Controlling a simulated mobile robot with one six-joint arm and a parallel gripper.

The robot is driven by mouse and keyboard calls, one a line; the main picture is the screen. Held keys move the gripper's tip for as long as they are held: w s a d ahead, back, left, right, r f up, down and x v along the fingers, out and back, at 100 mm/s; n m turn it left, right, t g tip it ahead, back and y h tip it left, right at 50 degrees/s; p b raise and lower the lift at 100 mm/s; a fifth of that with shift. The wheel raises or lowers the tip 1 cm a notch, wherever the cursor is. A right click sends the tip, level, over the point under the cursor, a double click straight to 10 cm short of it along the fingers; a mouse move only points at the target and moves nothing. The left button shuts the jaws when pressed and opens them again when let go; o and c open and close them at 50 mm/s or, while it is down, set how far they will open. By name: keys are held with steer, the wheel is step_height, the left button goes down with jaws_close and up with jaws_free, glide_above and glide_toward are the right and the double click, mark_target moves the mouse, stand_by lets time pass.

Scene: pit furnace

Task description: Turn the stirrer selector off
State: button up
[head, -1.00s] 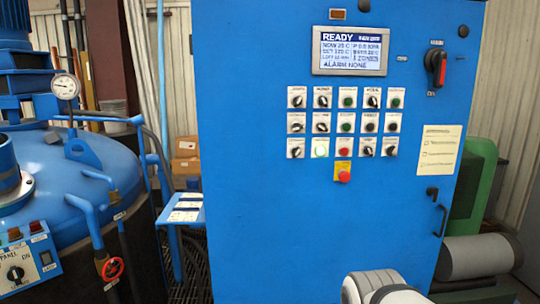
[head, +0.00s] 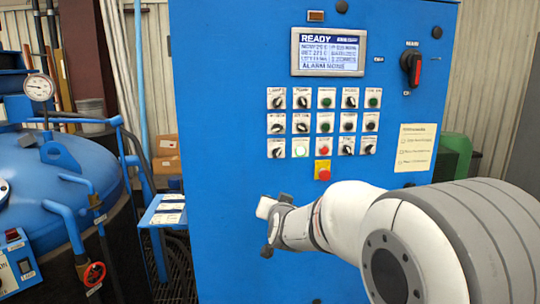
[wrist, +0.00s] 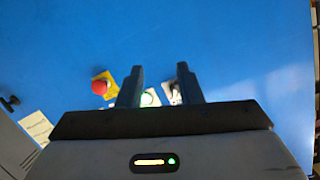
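The blue control cabinet (head: 230,230) carries rows of selectors and push buttons, with labels too small to read, so I cannot tell which is the stirrer selector. A black-knobbed selector (head: 276,148) sits at the left end of the bottom row, next to a lit button (head: 300,147). My gripper (head: 268,228) is in front of the cabinet, below and left of the emergency stop. In the wrist view my gripper (wrist: 158,82) is open and empty. Between and behind its fingers show the lit button (wrist: 150,97) and a selector (wrist: 175,94), both partly hidden.
The red emergency stop (head: 323,173) on its yellow plate is close to the gripper's region. A display (head: 328,52) reads READY, and a red-black rotary switch (head: 411,68) is at upper right. A blue vessel (head: 60,190) and small shelf (head: 165,212) stand left.

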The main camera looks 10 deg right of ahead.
mark_target(278, 154)
steer(key=w+r+m+t+h+p, duration=0.1)
steer(key=w+r+t, duration=0.1)
steer(key=w, duration=0.3)
steer(key=w+d+r+m+t+h+p, duration=0.1)
steer(key=w+r+t, duration=0.1)
steer(key=w, duration=0.3)
steer(key=w+d+r+m+t+h+p, duration=0.1)
steer(key=w+r+m+h, duration=0.1)
steer(key=w+r, duration=0.2)
steer(key=shift+w+d+t+p, duration=0.2)
steer(key=shift+w+t+p, duration=0.2)
steer(key=shift+w, duration=0.1)
steer(key=shift+c, duration=0.4)
